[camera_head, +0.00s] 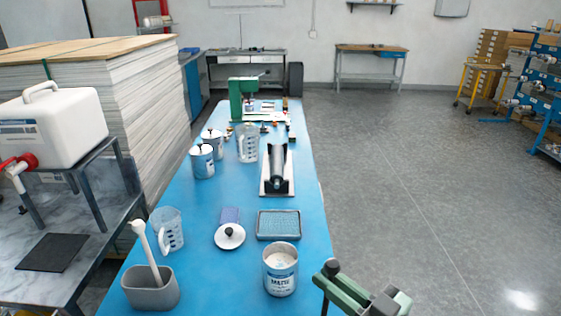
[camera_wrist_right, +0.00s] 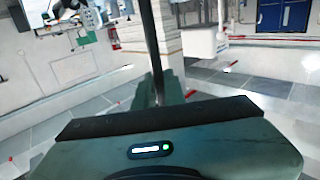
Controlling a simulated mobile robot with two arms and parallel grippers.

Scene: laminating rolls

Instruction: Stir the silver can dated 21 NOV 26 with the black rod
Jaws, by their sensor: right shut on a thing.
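A silver can (camera_head: 281,283) with a blue label reading something like "MATTE" stands open near the front of the blue table, with pale contents. Its date is too small to read. Two more silver cans, (camera_head: 203,164) and (camera_head: 213,143), stand farther back with lids on. My right gripper (camera_head: 332,275) is at the right of the open can, apart from it, beyond the table's right edge. It is shut on the black rod, which shows as a dark upright bar in the right wrist view (camera_wrist_right: 154,50). My left gripper is not in view.
Near the open can are a grey tray (camera_head: 276,225), a loose lid (camera_head: 229,238), a clear jug (camera_head: 168,230) and a grey bin (camera_head: 151,291) holding a white-handled tool. A black roller stand (camera_head: 277,172) is behind. A white jerrycan (camera_head: 55,128) stands on the left bench.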

